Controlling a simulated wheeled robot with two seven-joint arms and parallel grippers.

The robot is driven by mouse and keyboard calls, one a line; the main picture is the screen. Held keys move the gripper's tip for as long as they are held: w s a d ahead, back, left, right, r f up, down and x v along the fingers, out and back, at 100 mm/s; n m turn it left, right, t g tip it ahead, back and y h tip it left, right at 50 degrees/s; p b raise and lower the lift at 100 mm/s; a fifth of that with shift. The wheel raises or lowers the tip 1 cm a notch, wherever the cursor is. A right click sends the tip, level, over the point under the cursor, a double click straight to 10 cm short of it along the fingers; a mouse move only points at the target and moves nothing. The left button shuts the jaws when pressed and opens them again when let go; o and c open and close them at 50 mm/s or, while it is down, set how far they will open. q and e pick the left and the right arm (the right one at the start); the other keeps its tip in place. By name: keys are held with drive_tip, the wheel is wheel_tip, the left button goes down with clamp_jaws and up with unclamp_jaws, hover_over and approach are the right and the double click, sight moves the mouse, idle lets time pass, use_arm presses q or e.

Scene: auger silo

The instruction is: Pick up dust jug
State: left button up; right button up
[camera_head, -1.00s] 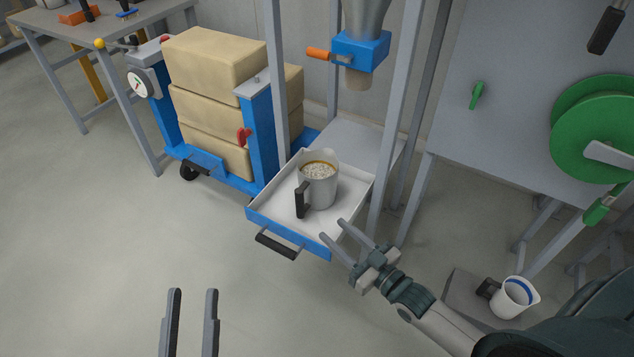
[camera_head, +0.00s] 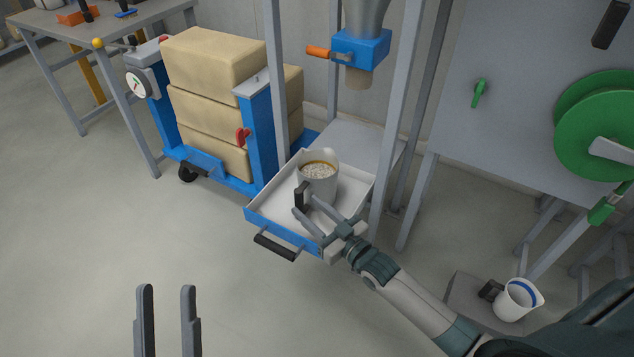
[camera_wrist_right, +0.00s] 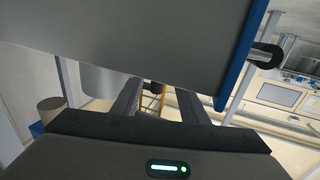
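A light grey jug (camera_head: 322,188) with a brown inner rim and pale grainy contents stands upright in the tray (camera_head: 268,217), its black handle (camera_head: 301,197) towards the front. I take it for the dust jug. My right gripper (camera_head: 304,208) reaches over the tray's front right side, fingers apart, with the tips close to the handle. I cannot tell whether the handle is between them. In the right wrist view the fingers (camera_wrist_right: 158,95) are apart with a gap between. My left gripper (camera_head: 167,292) is open and empty at the bottom left, above the floor.
A second white jug (camera_head: 519,300) with a blue band stands on a grey block at lower right. Grey frame posts (camera_head: 399,110) and a blue spout gate (camera_head: 361,50) are above and beside the tray. A blue cart with tan blocks (camera_head: 214,107) stands left. The front left floor is clear.

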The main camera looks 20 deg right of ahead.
sight(302, 202)
drive_tip(key=shift+w, duration=0.25)
drive_tip(key=b+x, duration=0.1)
drive_tip(key=x, duration=0.3)
drive_tip(key=shift+w, duration=0.35)
use_arm(q)
drive_tip(key=a+r+t, duration=0.2)
drive_tip(key=r, duration=0.1)
drive_tip(key=shift+r, duration=0.1)
use_arm(e)
drive_tip(key=shift+r, duration=0.1)
clamp_jaws()
idle(0.5)
